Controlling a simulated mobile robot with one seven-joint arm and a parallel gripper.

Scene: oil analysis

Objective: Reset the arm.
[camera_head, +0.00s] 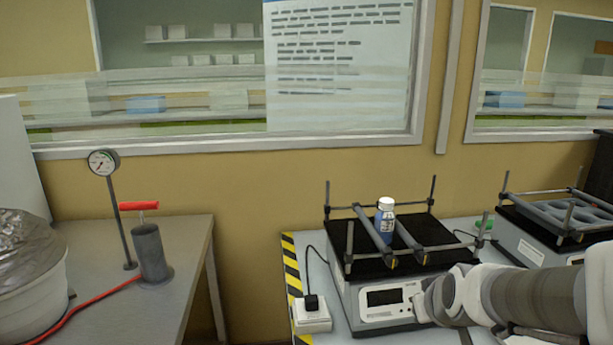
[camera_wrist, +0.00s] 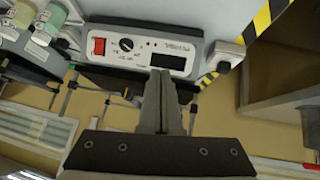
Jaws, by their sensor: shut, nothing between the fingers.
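My arm (camera_head: 530,297) reaches in from the right edge of the head view, its end low in front of the nearer shaker (camera_head: 385,300). My gripper (camera_wrist: 162,75) is shut and empty in the wrist view. Its fingers point at the front panel of a device (camera_wrist: 140,48) with a red switch, a knob and a dark display. I cannot tell whether the fingers touch the panel. A white-and-blue bottle (camera_head: 385,220) stands upright between the shaker's bars, clear of my arm in the head view.
A second shaker (camera_head: 540,235) stands at the right. A white power socket (camera_head: 311,315) sits by the table's striped left edge. A separate table (camera_head: 190,250) at left holds a pump with a red handle (camera_head: 150,245), a gauge (camera_head: 103,162) and a foil-covered bucket (camera_head: 30,295).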

